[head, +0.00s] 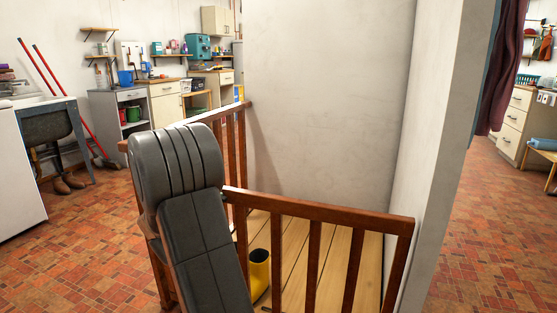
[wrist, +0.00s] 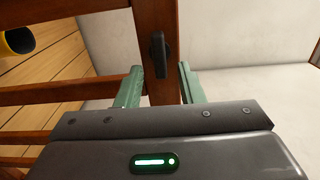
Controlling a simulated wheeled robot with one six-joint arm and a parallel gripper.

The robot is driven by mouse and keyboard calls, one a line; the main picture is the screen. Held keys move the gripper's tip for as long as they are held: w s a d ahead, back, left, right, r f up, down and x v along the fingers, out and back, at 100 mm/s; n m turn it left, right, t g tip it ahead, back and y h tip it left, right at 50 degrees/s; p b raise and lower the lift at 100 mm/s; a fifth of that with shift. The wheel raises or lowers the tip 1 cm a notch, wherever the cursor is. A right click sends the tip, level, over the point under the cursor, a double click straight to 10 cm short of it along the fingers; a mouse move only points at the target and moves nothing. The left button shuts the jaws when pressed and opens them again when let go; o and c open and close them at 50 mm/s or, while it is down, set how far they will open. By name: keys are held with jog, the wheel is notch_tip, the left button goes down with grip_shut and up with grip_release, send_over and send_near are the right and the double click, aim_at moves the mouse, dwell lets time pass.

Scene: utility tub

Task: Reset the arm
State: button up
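My gripper (wrist: 160,88) shows in the wrist view with its two green fingers apart. It is open and nothing is clamped in it. A brown wooden post (wrist: 160,20) with a small black latch-like piece (wrist: 159,55) shows between and beyond the fingers. I cannot tell whether the fingers touch the post. In the head view my grey arm stands folded in front of the wooden railing (head: 320,212), and my gripper is hidden there.
The railing encloses a plank floor (head: 290,255) with a yellow container (head: 260,270) on it. A pale wall (head: 325,90) stands behind. A sink (head: 50,125), cabinets (head: 168,103) and brown boots (head: 68,184) are at the left. Brick floor (head: 75,240) is open at left.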

jog(key=shift+x, duration=0.95)
jog(key=shift+s, duration=0.1)
